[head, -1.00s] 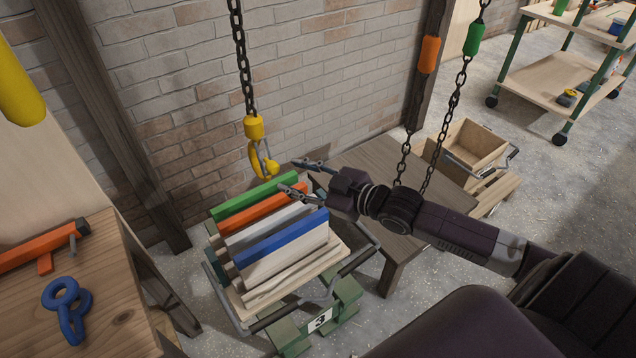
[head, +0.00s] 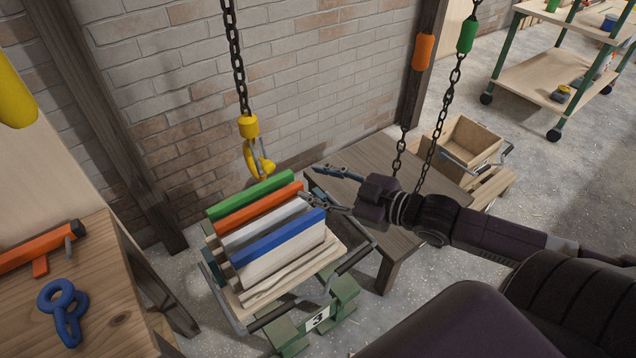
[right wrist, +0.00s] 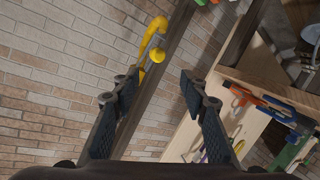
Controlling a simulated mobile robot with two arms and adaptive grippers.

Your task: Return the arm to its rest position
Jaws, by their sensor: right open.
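My right gripper (head: 318,186) is open and empty in the head view, its arm reaching in from the right. Its fingertips lie to the right of the yellow hook (head: 260,160), apart from it, and appear near the right end of the coloured boards. In the right wrist view the two fingers (right wrist: 160,95) stand wide apart with nothing between them but wall and a dark post behind. The yellow hook hangs from a dark chain (head: 237,70) above the boards. My left gripper is not in view.
A carrier with green, orange, white and blue-edged boards (head: 285,237) stands on green supports (head: 345,295). A dark table (head: 400,235) and a wooden box (head: 470,140) are behind. Another chain (head: 445,105) hangs near my arm.

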